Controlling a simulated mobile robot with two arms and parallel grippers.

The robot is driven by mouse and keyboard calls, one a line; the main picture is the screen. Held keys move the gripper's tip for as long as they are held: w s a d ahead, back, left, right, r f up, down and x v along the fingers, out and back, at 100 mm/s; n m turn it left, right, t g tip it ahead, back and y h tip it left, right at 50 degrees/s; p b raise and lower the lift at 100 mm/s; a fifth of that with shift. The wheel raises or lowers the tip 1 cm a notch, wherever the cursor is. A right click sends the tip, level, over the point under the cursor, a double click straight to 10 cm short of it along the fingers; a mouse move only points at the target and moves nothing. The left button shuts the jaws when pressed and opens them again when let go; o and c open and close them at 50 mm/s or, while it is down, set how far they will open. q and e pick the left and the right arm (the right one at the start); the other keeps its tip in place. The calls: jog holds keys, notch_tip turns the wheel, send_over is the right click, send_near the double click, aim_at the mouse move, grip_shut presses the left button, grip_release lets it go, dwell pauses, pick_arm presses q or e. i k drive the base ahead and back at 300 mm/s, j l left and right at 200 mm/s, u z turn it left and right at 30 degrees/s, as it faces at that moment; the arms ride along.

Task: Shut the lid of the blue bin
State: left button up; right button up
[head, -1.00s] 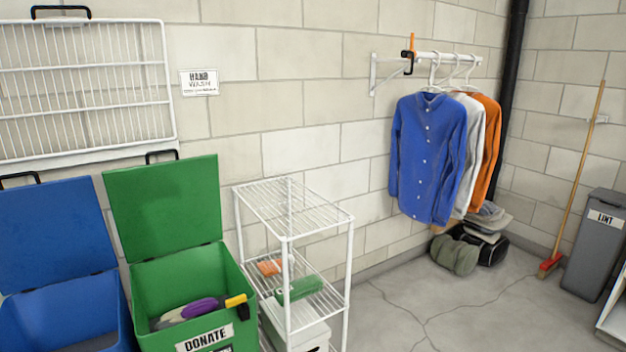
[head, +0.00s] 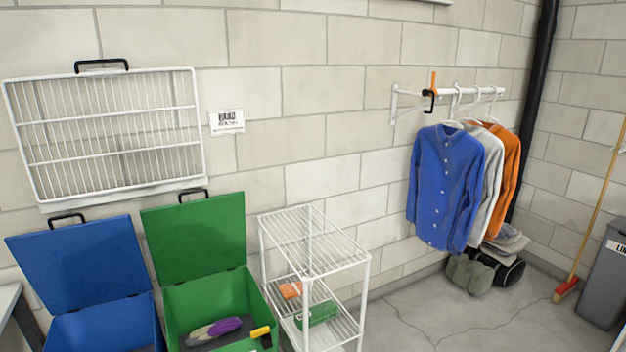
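The blue bin (head: 105,330) stands at the lower left, cut off by the bottom edge of the head view. Its blue lid (head: 80,262) is open, tilted back toward the wall, with a black handle (head: 67,218) on its upper edge. The part of the bin's inside that shows is mostly blue wall; its floor is largely out of view. Neither of my grippers is in view.
An open green bin (head: 190,302) stands right beside the blue bin, its green lid (head: 195,238) also up. A white wire shelf (head: 312,240) stands to its right. A table corner (head: 8,298) shows at the far left.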

aim_at(72, 268)
jog(key=u, duration=1)
